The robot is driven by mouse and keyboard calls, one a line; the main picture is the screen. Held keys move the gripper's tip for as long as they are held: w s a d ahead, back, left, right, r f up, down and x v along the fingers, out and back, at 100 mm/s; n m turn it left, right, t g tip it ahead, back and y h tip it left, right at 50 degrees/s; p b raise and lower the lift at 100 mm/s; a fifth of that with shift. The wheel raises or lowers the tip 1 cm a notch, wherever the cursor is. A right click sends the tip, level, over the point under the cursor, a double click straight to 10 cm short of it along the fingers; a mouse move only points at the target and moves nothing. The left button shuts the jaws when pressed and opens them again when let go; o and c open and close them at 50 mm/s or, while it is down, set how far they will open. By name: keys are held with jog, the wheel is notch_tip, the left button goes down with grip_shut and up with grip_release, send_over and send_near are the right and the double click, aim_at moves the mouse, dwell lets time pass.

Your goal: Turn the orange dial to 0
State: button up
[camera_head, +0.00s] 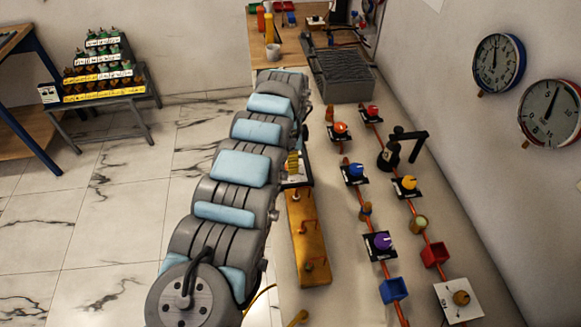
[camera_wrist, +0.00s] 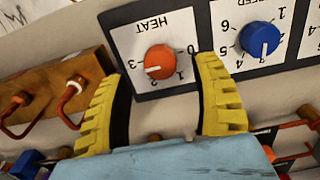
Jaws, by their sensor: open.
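The orange dial (camera_wrist: 157,62) sits on a white, black-bordered plate marked HEAT in the wrist view. Its pale pointer mark faces lower left, seemingly between 2 and 3. The 0 (camera_wrist: 193,51) is to the right of the dial. My gripper (camera_wrist: 161,72) is open, with one yellow finger on each side of the dial in the picture. The fingers look apart from the dial; their depth is hard to judge.
A blue dial (camera_wrist: 260,39) marked SPEED sits close to the right finger. A wooden block (camera_wrist: 60,92) with copper hooks lies left of the dial.

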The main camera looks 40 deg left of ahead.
jog(key=shift+f+b, duration=0.3)
jog(key=shift+f, duration=1.35)
grip_shut()
